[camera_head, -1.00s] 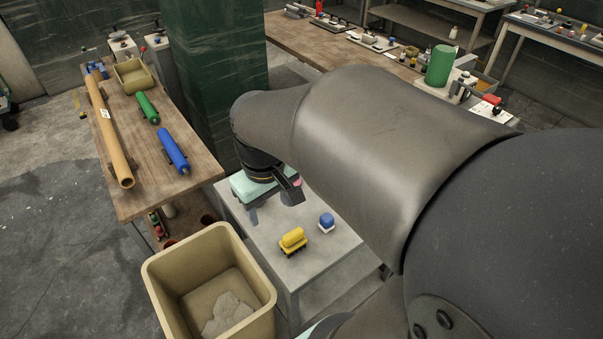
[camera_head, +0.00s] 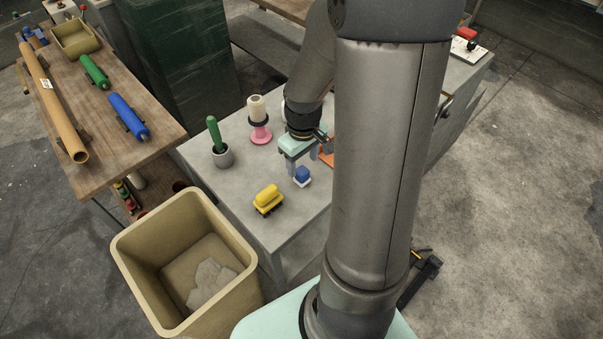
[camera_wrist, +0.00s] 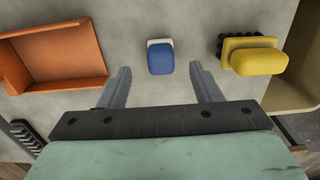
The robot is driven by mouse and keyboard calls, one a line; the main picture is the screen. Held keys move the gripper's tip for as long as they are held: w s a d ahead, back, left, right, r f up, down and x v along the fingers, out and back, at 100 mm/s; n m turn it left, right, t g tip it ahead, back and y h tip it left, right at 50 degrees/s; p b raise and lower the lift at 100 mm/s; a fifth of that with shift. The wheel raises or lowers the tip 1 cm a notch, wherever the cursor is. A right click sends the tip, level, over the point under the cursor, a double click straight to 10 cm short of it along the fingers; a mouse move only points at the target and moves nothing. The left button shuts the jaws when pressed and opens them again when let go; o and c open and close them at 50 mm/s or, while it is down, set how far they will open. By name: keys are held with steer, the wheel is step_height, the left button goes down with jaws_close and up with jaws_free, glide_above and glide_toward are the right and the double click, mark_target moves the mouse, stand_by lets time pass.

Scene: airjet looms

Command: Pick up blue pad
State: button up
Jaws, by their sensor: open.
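The blue pad (camera_head: 302,174) is a small blue block on a white base, standing on the grey table. In the wrist view the blue pad (camera_wrist: 160,59) lies just beyond the fingertips, roughly centred between them. My gripper (camera_head: 305,161) is above the table close to the pad. In the wrist view my gripper (camera_wrist: 160,78) has its two fingers spread wide, with nothing between them. The pad is apart from both fingers.
A yellow block (camera_head: 268,198) on a dark studded base is beside the pad. An orange tray (camera_wrist: 58,58) lies on its other side. A green-handled tool in a grey cup (camera_head: 222,156) and a pink-based spool (camera_head: 260,134) stand behind. A beige bin (camera_head: 130,250) is in front.

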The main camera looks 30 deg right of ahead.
mark_target(302, 170)
steer(key=shift+w+a+f+p, duration=0.1)
steer(key=shift+f+p, duration=0.3)
steer(key=shift+f, duration=2.4)
steer(key=c, duration=1.1)
